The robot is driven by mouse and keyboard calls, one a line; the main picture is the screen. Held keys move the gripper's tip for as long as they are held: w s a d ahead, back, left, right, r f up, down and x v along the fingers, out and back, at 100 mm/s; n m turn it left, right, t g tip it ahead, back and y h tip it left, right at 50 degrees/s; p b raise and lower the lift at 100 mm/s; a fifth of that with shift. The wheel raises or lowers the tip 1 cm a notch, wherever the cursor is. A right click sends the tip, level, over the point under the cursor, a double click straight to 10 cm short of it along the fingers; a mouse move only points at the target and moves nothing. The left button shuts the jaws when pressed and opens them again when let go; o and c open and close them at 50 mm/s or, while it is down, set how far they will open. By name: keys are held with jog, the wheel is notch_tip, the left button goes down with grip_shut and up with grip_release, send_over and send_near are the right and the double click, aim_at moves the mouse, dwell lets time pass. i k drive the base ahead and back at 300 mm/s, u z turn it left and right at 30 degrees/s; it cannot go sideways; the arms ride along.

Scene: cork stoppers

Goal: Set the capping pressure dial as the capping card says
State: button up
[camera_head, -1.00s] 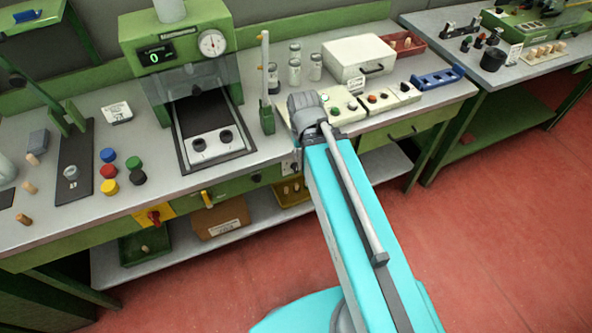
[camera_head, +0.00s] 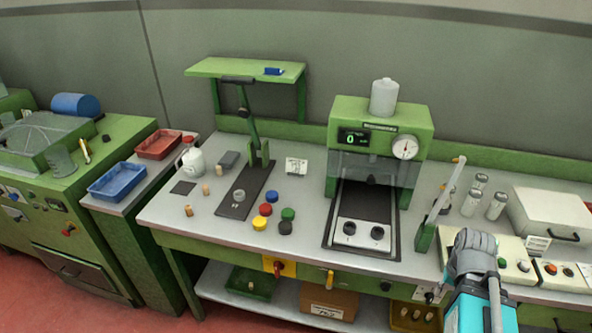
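Small cards stand on the bench: one (camera_head: 297,165) beside the lever press (camera_head: 252,150) and one (camera_head: 538,243) by the button boxes. Their writing is too small to read, so I cannot tell which is the capping card. A dark round knob (camera_head: 385,286) sits on the bench front, and a small plate with a dial-like part (camera_head: 431,293) is partly behind my arm. I cannot tell which is the capping pressure dial. A green machine carries a round white gauge (camera_head: 405,147) and a display (camera_head: 352,138) reading 0.
A red handle on a yellow plate (camera_head: 278,267) and a yellow lever (camera_head: 330,280) protrude from the bench front. Coloured caps (camera_head: 272,196), corks and shakers (camera_head: 497,206) stand on the bench. A shelf (camera_head: 225,292) with bins lies below.

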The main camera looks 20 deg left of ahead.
aim_at(429, 297)
jog(key=z, duration=0.65)
jog(key=k, duration=1)
jog(key=u, duration=0.85)
